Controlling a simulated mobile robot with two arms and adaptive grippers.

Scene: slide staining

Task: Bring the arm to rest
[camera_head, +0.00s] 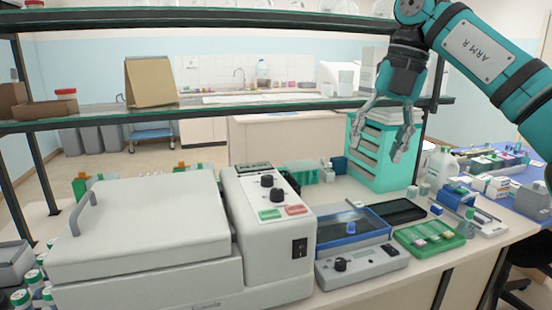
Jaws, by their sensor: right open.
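My right gripper (384,133) hangs at the upper right, pointing down in front of the shelf. Its two grey fingers are spread apart and nothing is between them. It is above the bench and apart from everything on it. My right arm (478,50), teal with a white label, comes in from the upper right corner. My left gripper is not in view.
A large lidded grey machine (145,225) fills the bench's left. A blue-rimmed device (352,232), a black tray (398,212) and a green slide tray (430,238) lie to its right. A teal drawer rack (375,160) stands behind the gripper. Shelves (225,111) cross above the bench.

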